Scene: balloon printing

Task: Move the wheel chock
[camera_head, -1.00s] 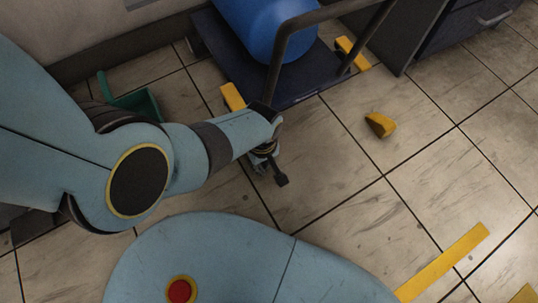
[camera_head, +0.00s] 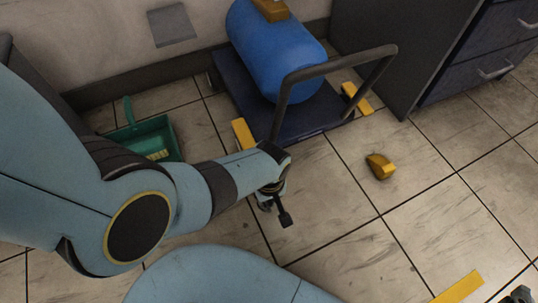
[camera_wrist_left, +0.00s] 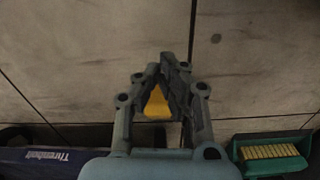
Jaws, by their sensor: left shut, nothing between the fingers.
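The wheel chock (camera_head: 379,166) is a small yellow wedge lying alone on the tiled floor, right of the blue cart. My left gripper (camera_head: 280,208) is over the floor in front of the cart, left of the chock and apart from it. In the left wrist view its fingers (camera_wrist_left: 168,60) are closed together at the tips, with nothing held. A yellow patch (camera_wrist_left: 157,104) shows through the gap behind the tips, apparently a floor marking beyond. A small grey and black part (camera_head: 520,295) at the bottom right corner may be my right gripper; its jaws are cut off.
The dark blue cart (camera_head: 243,88) carries a blue cylinder (camera_head: 270,55) and has a grey handle (camera_head: 336,64). Yellow strips (camera_head: 243,134) flank it. A green dustpan (camera_head: 158,134) lies at left. A drawer cabinet (camera_head: 455,70) stands at the back right. Floor around the chock is clear.

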